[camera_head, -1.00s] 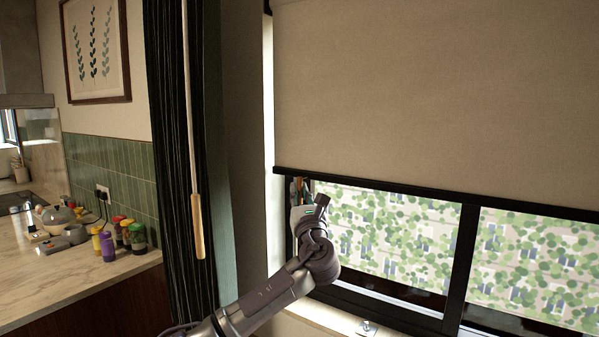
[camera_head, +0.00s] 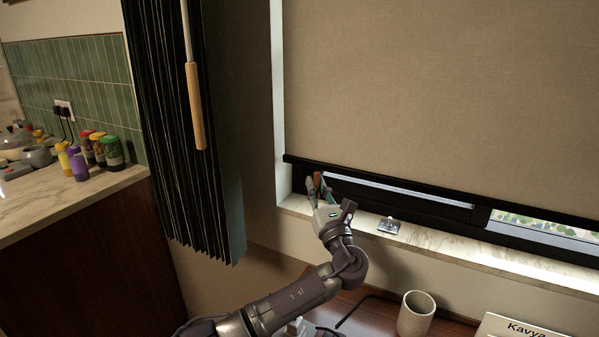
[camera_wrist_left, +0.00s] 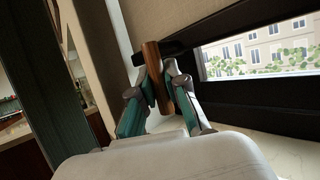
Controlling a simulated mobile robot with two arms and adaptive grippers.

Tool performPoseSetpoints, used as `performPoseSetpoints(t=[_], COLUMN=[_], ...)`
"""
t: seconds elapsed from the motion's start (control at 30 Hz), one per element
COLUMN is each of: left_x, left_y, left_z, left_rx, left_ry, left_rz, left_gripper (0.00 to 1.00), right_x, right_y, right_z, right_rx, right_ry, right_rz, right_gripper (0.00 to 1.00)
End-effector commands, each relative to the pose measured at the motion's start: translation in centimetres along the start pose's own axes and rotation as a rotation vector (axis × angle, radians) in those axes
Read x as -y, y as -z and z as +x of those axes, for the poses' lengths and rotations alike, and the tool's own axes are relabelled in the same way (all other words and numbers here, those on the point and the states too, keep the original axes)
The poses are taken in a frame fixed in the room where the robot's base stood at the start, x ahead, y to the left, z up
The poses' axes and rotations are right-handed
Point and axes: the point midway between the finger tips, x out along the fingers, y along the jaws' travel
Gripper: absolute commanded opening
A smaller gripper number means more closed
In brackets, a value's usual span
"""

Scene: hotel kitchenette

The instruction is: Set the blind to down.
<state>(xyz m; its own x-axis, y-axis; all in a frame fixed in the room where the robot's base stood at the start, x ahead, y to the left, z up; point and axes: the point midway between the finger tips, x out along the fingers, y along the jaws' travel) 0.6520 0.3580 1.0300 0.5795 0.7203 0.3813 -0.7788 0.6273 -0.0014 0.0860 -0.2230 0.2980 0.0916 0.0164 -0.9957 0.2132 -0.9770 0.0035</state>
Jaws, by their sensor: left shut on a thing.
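The beige roller blind (camera_head: 430,90) covers most of the window, with its dark bottom bar (camera_head: 440,188) low in the frame. Only a thin strip of window shows under the bar, wider at the right. A wooden pull (camera_head: 317,179) hangs at the bar's left end. My left gripper (camera_head: 317,188) is shut on this pull, just below the bar. In the left wrist view, both fingers of the gripper (camera_wrist_left: 158,85) press on the sides of the wooden pull (camera_wrist_left: 152,58), whose top meets the dark bar (camera_wrist_left: 190,40). My right gripper is out of view.
A marble sill (camera_head: 440,245) runs below the window, with a small metal fitting (camera_head: 389,226) on it. A cup (camera_head: 415,314) and a name sign (camera_head: 520,327) stand below. A dark curtain (camera_head: 185,130) with a wooden-handled wand (camera_head: 196,105) hangs at the left.

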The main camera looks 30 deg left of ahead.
Motion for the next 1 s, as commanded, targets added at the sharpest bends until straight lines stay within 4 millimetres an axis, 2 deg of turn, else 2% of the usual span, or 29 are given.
performPoseSetpoints(t=[0.13, 0.47, 0.5, 0.67, 1.0], left_x=[0.4, 0.5, 0.5, 0.5, 0.5], left_y=[0.6, 0.6, 0.6, 0.5, 0.2], left_z=[-0.9, -0.9, -0.9, -0.9, -0.7], left_rx=[-0.001, -0.001, -0.001, -0.001, 0.0], left_ry=[-0.003, -0.003, -0.003, -0.003, -0.004], left_rz=[0.001, 0.002, 0.002, 0.002, 0.001], left_gripper=[0.0, 0.0, 0.15, 0.4, 0.4], right_x=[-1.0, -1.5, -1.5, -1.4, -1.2], right_y=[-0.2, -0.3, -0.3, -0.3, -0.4], right_z=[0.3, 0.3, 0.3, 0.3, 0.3], right_rx=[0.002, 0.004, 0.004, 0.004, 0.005], right_ry=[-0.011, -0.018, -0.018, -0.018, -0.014], right_rz=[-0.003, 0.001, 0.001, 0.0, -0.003], right_gripper=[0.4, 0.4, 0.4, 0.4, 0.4])
